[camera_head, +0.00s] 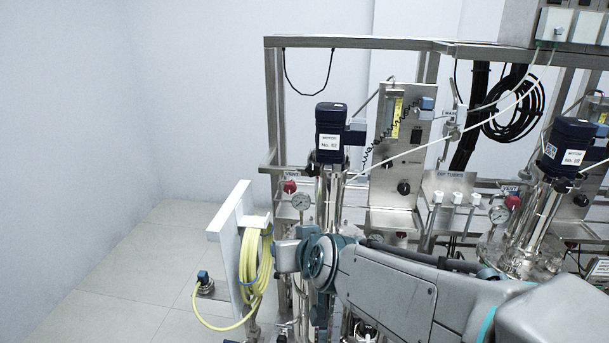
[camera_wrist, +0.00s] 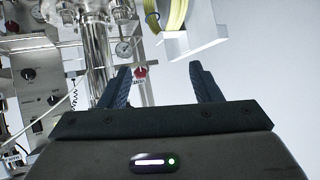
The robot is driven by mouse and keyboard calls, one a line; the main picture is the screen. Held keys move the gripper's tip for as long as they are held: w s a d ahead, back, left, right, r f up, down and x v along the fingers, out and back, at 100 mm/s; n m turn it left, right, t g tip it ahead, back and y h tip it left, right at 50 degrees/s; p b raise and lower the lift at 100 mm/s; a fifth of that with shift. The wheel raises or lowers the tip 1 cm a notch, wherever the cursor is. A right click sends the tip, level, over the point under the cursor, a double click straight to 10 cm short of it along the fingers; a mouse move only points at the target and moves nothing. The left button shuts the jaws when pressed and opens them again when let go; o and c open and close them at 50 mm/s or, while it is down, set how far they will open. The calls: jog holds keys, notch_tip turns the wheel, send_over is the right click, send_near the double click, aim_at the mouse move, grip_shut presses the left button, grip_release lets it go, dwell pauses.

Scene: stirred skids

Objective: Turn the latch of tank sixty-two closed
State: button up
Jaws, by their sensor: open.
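The blue motor (camera_head: 331,130) labelled No. 62 stands upright on a shiny steel column (camera_head: 330,195) in the head view. My arm covers the tank's lower part, and I cannot make out its latch. In the wrist view my gripper (camera_wrist: 161,73) is open, its two dark fingers wide apart with nothing held. A red vent knob (camera_wrist: 140,72) appears between the fingers, nearer the left one, apparently beyond them; it also shows in the head view (camera_head: 290,187). A round gauge (camera_wrist: 124,48) and a steel column (camera_wrist: 96,62) appear at the left of the wrist view.
A yellow hose (camera_head: 250,265) hangs on a white bracket (camera_head: 226,212) left of the tank. A second blue motor (camera_head: 569,145) stands at the right. A steel control panel (camera_head: 403,150) is behind. The floor at far left (camera_head: 130,270) is clear.

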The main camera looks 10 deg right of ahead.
jog(key=w+r+m+t+h, duration=0.1)
jog(key=w+r+t, duration=0.1)
jog(key=w+t, duration=0.15)
jog(key=m+t+h+p, duration=0.3)
jog(key=h, duration=0.4)
send_near(313, 171)
jog(key=shift+g, duration=0.25)
jog(key=x, duration=0.8)
jog(key=shift+w+r, duration=0.25)
jog(key=shift+w, duration=0.05)
jog(key=c, duration=1)
